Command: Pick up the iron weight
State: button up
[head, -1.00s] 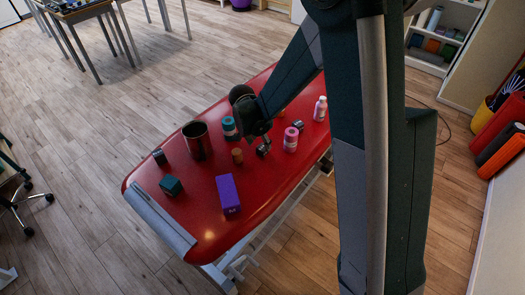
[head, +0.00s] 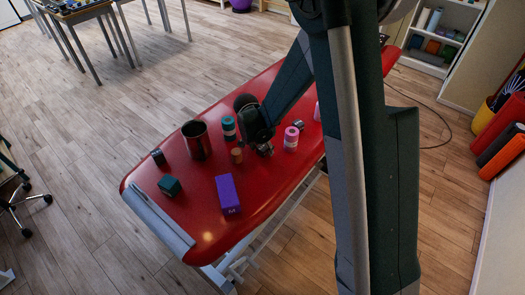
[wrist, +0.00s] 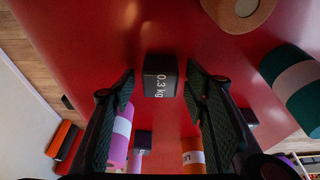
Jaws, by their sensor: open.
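The iron weight (wrist: 160,76) is a small dark block marked 0.3 kg. In the wrist view it lies on the red couch top, ahead of and between my fingertips, with red surface visible on both sides of it. My gripper (head: 264,150) is open and points down over the middle of the couch. In the wrist view its two fingers (wrist: 160,84) stand apart on either side of the weight, and I see no contact. In the head view I cannot make out the weight clearly at my gripper.
On the red couch (head: 270,205), a cork-coloured roll (head: 237,155), teal roll (head: 229,128) and pink roll (head: 291,138) stand close to my gripper.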

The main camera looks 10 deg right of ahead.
aim_at(263, 147)
jog(key=shift+c, duration=0.7)
jog(key=c, duration=1)
jog(key=shift+r, duration=0.1)
jog(key=shift+r+p, duration=1.2)
jog(key=shift+r, duration=3.7)
